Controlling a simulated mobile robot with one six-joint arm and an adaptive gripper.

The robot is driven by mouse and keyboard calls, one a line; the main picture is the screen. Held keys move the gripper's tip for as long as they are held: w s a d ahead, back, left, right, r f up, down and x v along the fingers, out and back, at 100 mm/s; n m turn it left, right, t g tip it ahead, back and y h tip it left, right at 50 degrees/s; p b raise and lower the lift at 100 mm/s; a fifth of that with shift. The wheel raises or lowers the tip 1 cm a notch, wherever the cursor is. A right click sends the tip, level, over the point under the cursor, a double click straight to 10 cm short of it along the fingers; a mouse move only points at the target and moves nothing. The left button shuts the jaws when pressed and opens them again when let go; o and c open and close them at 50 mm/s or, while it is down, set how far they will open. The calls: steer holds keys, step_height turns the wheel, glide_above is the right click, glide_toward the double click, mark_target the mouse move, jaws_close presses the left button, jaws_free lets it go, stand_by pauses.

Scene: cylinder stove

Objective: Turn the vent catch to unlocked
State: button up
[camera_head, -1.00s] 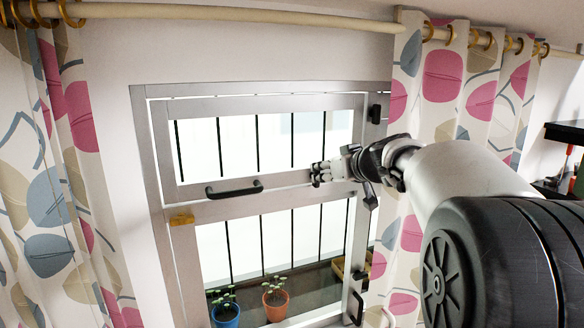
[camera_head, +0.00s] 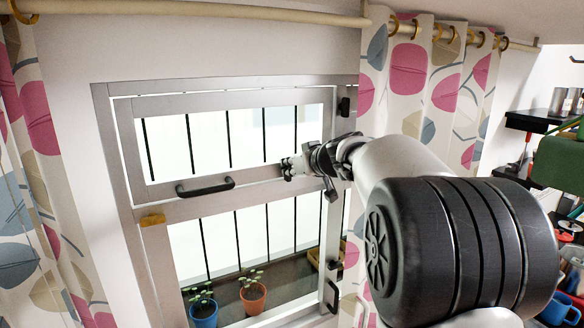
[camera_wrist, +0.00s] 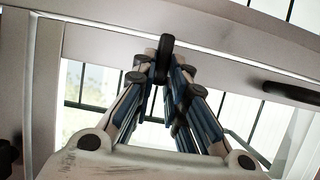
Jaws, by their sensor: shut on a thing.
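My gripper (camera_head: 288,168) is at the right part of the lower rail of the upper window sash, right of a black bar handle (camera_head: 205,186). In the wrist view, the fingertips (camera_wrist: 164,66) close on a small black upright piece (camera_wrist: 166,42), seemingly the vent catch. The bar handle also shows at the right of the wrist view (camera_wrist: 292,93). The vent sash (camera_head: 225,103) looks closed in its grey frame.
A black fitting (camera_head: 344,105) is on the frame's upper right, and a yellow block (camera_head: 152,220) on its left. Potted plants in a blue pot (camera_head: 203,313) and an orange pot (camera_head: 253,297) stand low behind the glass. Patterned curtains (camera_head: 430,90) hang on both sides.

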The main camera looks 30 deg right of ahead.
jaws_close()
steer(key=shift+b, duration=0.3)
steer(key=shift+d+f+m+t+y+b, duration=0.45)
steer(key=shift+m+y+b, duration=0.7)
steer(key=shift+m+b, duration=1)
steer(key=shift+d+f+m+t+y+b, duration=0.45)
steer(key=shift+m+y+b, duration=0.75)
steer(key=shift+m+b, duration=0.95)
steer(key=shift+d+f+m+t+y+b, duration=0.4)
steer(key=shift+m+y+b, duration=0.75)
steer(key=shift+m+b, duration=1)
steer(key=shift+a+r+m, duration=0.15)
steer(key=shift+m, duration=0.3)
steer(key=o, duration=0.6)
jaws_free()
steer(key=shift+o, duration=0.2)
